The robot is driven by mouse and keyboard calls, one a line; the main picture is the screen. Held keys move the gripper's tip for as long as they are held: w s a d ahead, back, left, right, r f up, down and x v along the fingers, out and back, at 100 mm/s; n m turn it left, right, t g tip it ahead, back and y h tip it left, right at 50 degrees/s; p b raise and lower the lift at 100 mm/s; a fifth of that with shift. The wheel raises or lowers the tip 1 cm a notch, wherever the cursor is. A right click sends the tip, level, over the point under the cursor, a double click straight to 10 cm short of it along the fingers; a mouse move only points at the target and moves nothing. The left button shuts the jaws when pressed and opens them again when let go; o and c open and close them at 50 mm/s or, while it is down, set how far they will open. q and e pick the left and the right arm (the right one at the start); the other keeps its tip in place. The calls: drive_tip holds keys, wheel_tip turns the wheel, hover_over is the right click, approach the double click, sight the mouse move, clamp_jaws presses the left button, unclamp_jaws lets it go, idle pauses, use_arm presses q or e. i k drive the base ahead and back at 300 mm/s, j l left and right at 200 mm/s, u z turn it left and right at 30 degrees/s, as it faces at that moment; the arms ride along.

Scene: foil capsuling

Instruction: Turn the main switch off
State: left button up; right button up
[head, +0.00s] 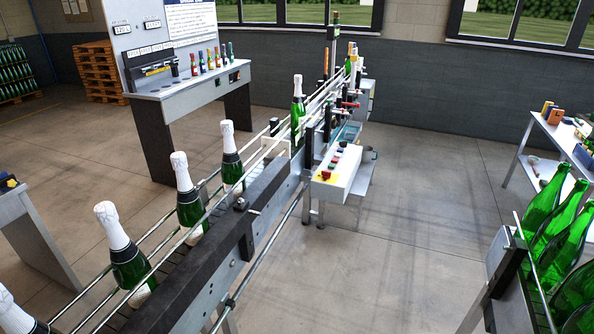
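A light grey control box (345,170) stands on the right side of the conveyor, near the middle of the head view. A red knob on a yellow plate (326,176) sits at its near end. Several small coloured buttons and a black knob (342,144) are farther along its sloped top. I cannot tell which of these is the main switch, or its position, as they are too small. Neither of my grippers is in view.
A conveyor (185,285) with guide rails runs from bottom left to the back, carrying foil-topped bottles (188,190). A display bench (190,85) stands behind left. The floor (400,240) right of the control box is clear.

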sight(325, 174)
drive_tip(key=i+l+u, duration=0.15)
drive_tip(key=u, duration=0.3)
drive_tip(key=i+l+u, duration=0.25)
drive_tip(key=u, duration=0.2)
drive_tip(key=i+l+u, duration=0.15)
drive_tip(key=l, duration=0.2)
drive_tip(key=i+l+u, duration=0.15)
drive_tip(key=l, duration=0.2)
drive_tip(key=i+l+u, duration=0.2)
drive_tip(key=l, duration=0.2)
drive_tip(key=k+j, duration=0.05)
